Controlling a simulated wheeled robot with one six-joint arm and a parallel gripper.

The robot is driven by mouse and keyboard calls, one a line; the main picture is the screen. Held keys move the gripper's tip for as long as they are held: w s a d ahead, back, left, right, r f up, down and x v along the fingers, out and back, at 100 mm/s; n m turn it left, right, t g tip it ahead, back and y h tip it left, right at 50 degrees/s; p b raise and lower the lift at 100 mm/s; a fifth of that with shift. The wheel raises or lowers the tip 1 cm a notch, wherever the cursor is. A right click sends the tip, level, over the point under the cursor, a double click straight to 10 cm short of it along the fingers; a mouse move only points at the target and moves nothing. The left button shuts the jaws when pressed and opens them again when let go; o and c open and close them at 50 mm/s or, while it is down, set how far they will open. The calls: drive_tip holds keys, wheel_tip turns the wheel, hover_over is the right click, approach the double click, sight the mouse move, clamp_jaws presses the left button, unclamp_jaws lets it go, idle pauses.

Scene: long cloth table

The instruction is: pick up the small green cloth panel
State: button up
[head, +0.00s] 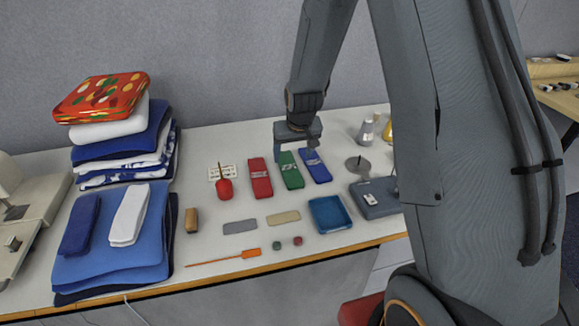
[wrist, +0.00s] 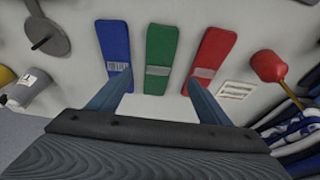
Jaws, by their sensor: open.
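The small green cloth panel (head: 291,172) lies flat on the table between a red panel (head: 260,178) and a blue panel (head: 315,166). It has a pale grey band across it. In the wrist view the green panel (wrist: 161,45) stands in the middle, with the blue panel (wrist: 114,45) on the left and the red panel (wrist: 214,50) on the right. My gripper (head: 292,157) is at the far ends of the panels in the head view. In the wrist view my gripper (wrist: 157,88) is open and empty, its fingers either side of the green panel's near end. Its exact height is unclear.
A red pincushion-like object (head: 224,188) stands left of the red panel. A blue tray (head: 329,214) lies in front. Folded cloth stacks (head: 120,235) fill the left side. A grey disc (head: 358,165) and grey box (head: 376,200) are to the right.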

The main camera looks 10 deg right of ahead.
sight(289, 167)
drive_tip(key=shift+w+f, duration=0.3)
drive_tip(key=shift+w, duration=0.2)
drive_tip(key=shift+w+f, duration=0.25)
drive_tip(key=shift+w, duration=0.25)
drive_tip(key=shift+w+f, duration=0.15)
drive_tip(key=shift+f, duration=0.05)
drive_tip(key=shift+p+x, duration=0.75)
drive_tip(key=shift+x, duration=3.05)
drive_tip(key=shift+d, duration=0.1)
drive_tip(key=shift+c, duration=0.2)
drive_tip(key=c, duration=1.1)
